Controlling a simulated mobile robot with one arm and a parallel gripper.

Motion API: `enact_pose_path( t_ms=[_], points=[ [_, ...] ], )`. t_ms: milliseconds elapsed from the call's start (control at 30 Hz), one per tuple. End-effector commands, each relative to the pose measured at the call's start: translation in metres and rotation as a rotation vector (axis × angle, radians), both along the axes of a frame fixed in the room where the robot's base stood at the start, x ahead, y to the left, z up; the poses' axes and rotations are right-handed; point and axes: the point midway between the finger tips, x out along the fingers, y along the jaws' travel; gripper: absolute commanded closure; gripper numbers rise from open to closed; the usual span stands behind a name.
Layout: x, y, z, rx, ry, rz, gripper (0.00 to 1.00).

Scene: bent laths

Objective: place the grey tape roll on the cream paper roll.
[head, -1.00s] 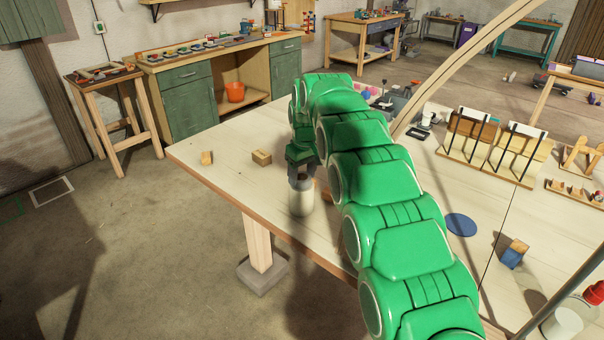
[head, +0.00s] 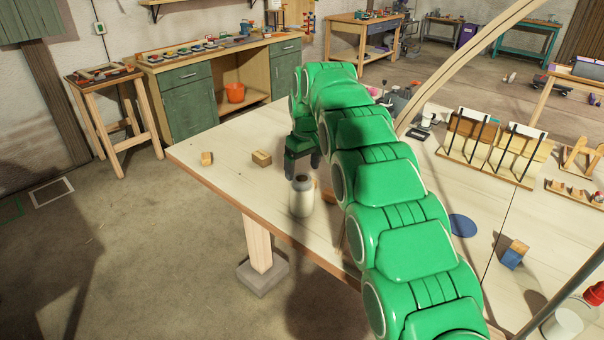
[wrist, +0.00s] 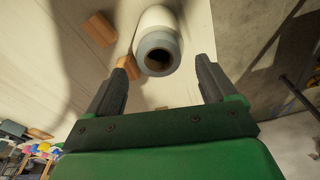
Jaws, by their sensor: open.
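The cream paper roll (head: 302,206) stands upright on the pale wooden table near its front edge. The grey tape roll (head: 302,185) sits on its top end, with its dark hole facing up. In the wrist view the grey tape roll (wrist: 158,40) shows as a ring at the near end of the cream paper roll (wrist: 157,17), roughly lined up with it. My gripper (head: 303,168) is open and empty, above and behind the rolls in the head view. In the wrist view its two fingers (wrist: 161,72) are apart from the tape roll, one at either side below it.
Small wooden blocks lie on the table (head: 235,150), including one (head: 261,158) left of the rolls and one (head: 207,158) near the left corner. Another piece is partly hidden just right of the rolls. A blue disc (head: 461,225) and a blue-and-wood block (head: 514,254) lie farther right.

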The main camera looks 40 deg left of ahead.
Motion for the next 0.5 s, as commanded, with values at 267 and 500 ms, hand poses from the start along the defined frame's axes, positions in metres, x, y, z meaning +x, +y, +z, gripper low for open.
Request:
enact_pose_path(
  t_ms=[267, 500],
  points=[
    [0.001, -0.005, 0.043, 0.004, -0.004, -0.001, 0.15],
    [0.0, -0.008, 0.067, 0.004, -0.003, -0.002, 0.15]
  ],
)
